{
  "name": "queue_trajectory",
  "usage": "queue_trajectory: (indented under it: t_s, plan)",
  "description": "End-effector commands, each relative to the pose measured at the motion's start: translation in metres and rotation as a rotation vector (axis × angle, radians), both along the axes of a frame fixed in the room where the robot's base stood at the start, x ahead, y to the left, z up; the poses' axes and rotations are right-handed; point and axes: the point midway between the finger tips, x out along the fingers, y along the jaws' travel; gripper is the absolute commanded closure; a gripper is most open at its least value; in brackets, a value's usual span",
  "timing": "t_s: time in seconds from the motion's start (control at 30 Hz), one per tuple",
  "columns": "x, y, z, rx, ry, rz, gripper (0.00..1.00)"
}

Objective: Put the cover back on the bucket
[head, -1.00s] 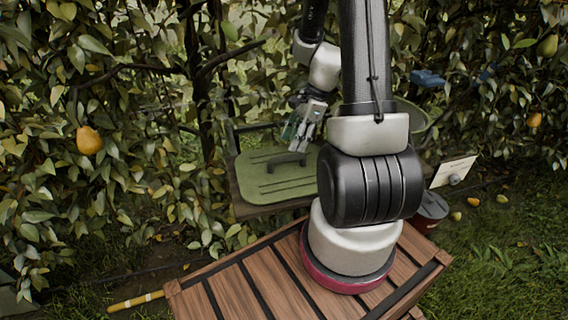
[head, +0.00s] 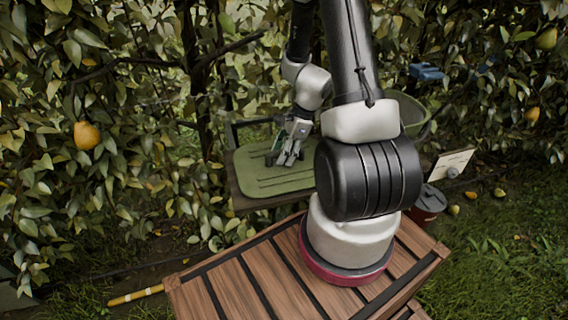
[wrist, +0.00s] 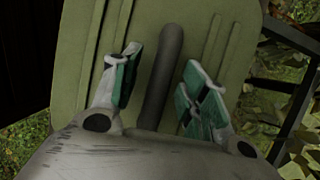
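The green cover (head: 262,183), a rounded flat panel with ridges and a dark bar handle, lies on a dark stand left of my arm. My gripper (head: 290,145) is over the cover, pointing down at its handle. In the wrist view the handle (wrist: 166,65) runs between the two fingers of my gripper (wrist: 160,88). The fingers are apart, with gaps to the handle on both sides. A green rounded container (head: 416,113), which looks like the bucket, is mostly hidden behind my arm. Its inside cannot be seen.
A wooden slatted crate top (head: 270,275) lies in front. A reddish pot with a dark lid (head: 430,203) and a white sign (head: 451,163) stand at right. A blue object (head: 426,72) is behind. Leafy hedges with pears (head: 87,135) close the back.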

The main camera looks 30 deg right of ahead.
Motion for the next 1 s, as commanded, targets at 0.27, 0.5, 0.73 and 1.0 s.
queue_trajectory:
  t_s: [0.27, 0.5, 0.73, 1.0]
  plan:
    - [0.0, 0.0, 0.0, 0.0, 0.0, 0.0, 1.0]
    - [0.0, 0.0, 0.001, 0.0, 0.0, 0.0, 1.0]
    - [-0.001, -0.001, 0.004, 0.001, -0.001, 0.002, 1.0]
    - [-0.006, -0.003, 0.018, 0.0, -0.002, 0.005, 1.0]
